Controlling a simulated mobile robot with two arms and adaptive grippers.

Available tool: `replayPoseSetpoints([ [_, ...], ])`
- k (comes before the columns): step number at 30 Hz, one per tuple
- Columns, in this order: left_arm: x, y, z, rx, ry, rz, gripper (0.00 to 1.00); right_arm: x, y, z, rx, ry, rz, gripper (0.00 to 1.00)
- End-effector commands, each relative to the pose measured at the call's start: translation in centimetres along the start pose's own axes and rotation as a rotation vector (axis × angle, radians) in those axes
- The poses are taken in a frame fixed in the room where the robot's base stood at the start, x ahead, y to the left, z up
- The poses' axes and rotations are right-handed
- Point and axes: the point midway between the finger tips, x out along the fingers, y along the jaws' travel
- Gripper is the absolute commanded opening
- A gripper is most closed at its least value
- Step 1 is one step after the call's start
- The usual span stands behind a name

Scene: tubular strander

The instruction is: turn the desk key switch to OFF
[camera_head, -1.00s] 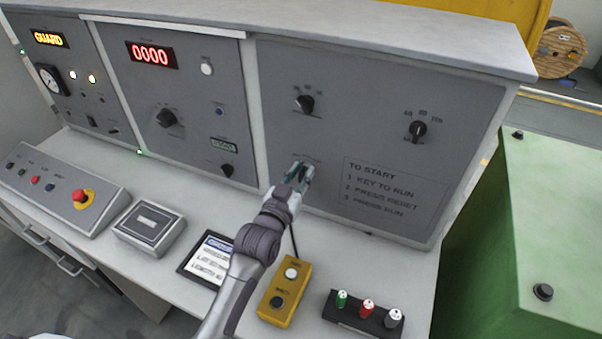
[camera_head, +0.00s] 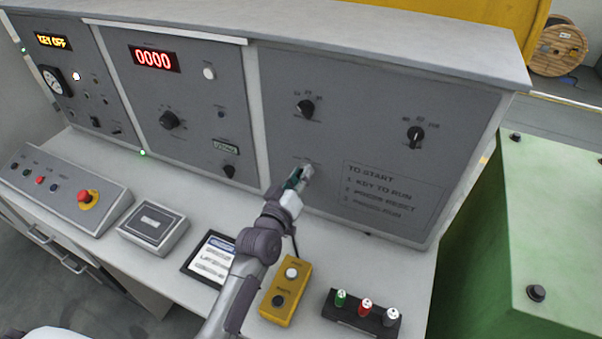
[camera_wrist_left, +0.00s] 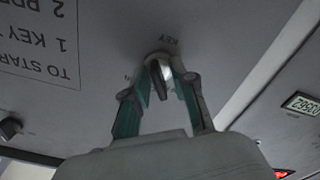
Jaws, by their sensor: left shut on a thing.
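The desk key switch (camera_wrist_left: 159,72) is on the lower left of the right-hand grey panel (camera_head: 380,150). In the left wrist view, its metal key sits between my fingers near a "KEY" label. My left gripper (camera_head: 300,176) is shut on the key at the panel face; in the left wrist view (camera_wrist_left: 160,92) both fingertips are around it. In the head view the gripper hides most of the switch. The display (camera_head: 53,41) at the far left appears to read "KEY OFF". My right gripper is not in view.
Above the switch are two black rotary knobs (camera_head: 305,108) and (camera_head: 415,135). A green cabinet (camera_head: 560,210) is at the right.

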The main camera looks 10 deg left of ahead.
Motion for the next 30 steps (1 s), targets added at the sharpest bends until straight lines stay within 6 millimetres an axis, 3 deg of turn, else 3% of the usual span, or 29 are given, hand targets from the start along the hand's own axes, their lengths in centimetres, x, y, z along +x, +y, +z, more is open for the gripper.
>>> replayPoseSetpoints([
  [12, 0.0, -0.06, -0.08, -0.183, 0.002, 0.0, 0.0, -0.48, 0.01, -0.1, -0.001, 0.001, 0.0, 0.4],
  [28, 0.01, -0.07, -0.06, -0.206, 0.002, 0.0, 0.0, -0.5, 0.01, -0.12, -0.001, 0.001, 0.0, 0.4],
  [29, 0.01, -0.07, -0.06, -0.206, 0.002, 0.0, 0.31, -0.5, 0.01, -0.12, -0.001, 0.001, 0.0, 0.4],
  [30, 0.01, -0.07, -0.06, -0.205, 0.002, 0.0, 0.33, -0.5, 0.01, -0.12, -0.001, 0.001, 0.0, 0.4],
])
